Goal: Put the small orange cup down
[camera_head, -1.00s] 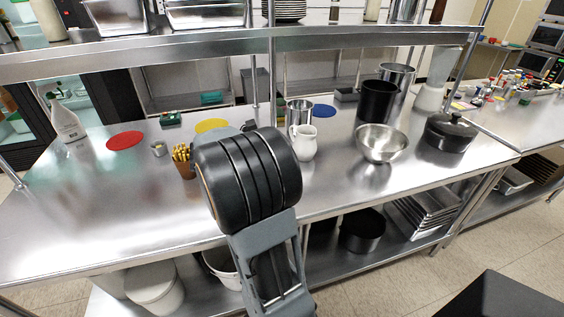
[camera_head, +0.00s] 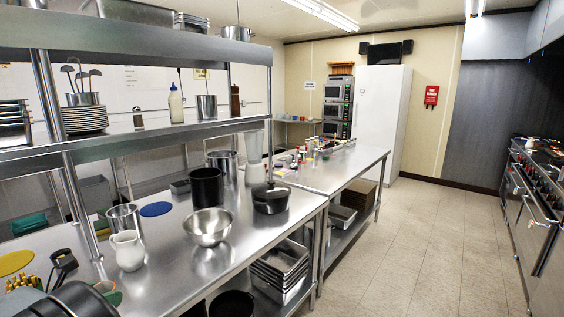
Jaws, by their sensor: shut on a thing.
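My gripper (camera_head: 64,264) is at the lower left of the head view, mostly hidden behind my own dark wrist. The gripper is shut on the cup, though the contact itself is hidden. I cannot tell whether the cup touches the steel table (camera_head: 190,275). A white pitcher (camera_head: 128,251) stands behind and to the right of it.
A shelf (camera_head: 150,142) overhangs the table's back.

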